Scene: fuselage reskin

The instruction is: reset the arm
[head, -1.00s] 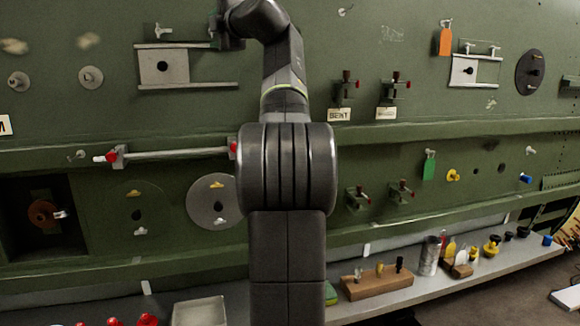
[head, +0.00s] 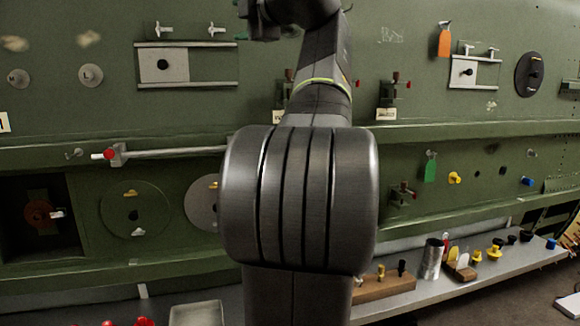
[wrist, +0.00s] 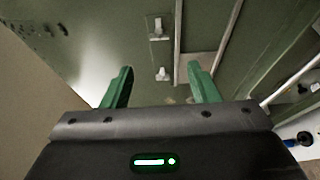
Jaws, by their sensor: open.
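My gripper (wrist: 160,85) shows in the wrist view with its two green fingers apart and nothing between them. Beyond the fingers is the green fuselage panel (wrist: 130,45) with two small white latches, an upper one (wrist: 156,28) and a lower one (wrist: 162,73). In the head view my arm rises through the middle of the picture and bends left near the top edge. The gripper's fingers are not visible there. My arm hides part of the panel, including part of a round grey disc (head: 201,203).
A sliding plate (head: 164,65) on rails is at the upper left. A white rod (head: 175,153) with a red knob runs along the ledge. The shelf below holds a wooden block (head: 385,286), a metal can (head: 432,258) and a pale tray (head: 197,314). Orange (head: 444,42) and green (head: 430,170) tags hang at right.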

